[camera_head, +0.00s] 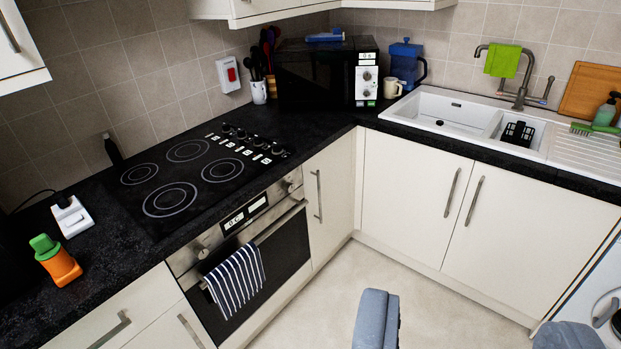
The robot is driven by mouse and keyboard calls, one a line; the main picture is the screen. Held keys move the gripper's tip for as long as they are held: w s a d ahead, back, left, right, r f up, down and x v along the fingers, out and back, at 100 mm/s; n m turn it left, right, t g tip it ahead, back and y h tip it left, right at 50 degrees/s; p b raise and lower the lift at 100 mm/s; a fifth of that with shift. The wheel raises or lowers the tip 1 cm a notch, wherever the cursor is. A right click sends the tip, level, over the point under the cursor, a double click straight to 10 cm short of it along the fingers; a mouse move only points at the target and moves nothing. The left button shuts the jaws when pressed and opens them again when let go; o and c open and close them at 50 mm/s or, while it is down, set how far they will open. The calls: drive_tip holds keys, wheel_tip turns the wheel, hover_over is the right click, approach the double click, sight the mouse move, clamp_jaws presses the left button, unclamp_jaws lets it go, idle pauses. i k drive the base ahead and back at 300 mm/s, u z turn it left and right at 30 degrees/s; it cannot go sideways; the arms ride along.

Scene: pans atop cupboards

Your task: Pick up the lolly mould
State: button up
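An orange and green object (57,260) stands on the black worktop at the far left, in front of the white socket. A blue object (325,36) lies on top of the black microwave at the back. I cannot tell for certain which of these is the lolly mould. My gripper (470,328) shows at the bottom right as two blue-grey fingers set wide apart. It is open, with only floor and cupboard behind it and nothing between the fingers. It is apart from both objects.
The black hob (185,175) lies between the orange object and the microwave (315,75). A striped towel (235,280) hangs on the oven door. The white sink (450,110) is at the right. A washing machine (595,295) stands at the right edge. The floor (420,285) is clear.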

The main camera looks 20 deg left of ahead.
sight(63, 269)
drive_tip(key=u, duration=0.6)
drive_tip(key=i, duration=1.35)
drive_tip(key=u, duration=0.55)
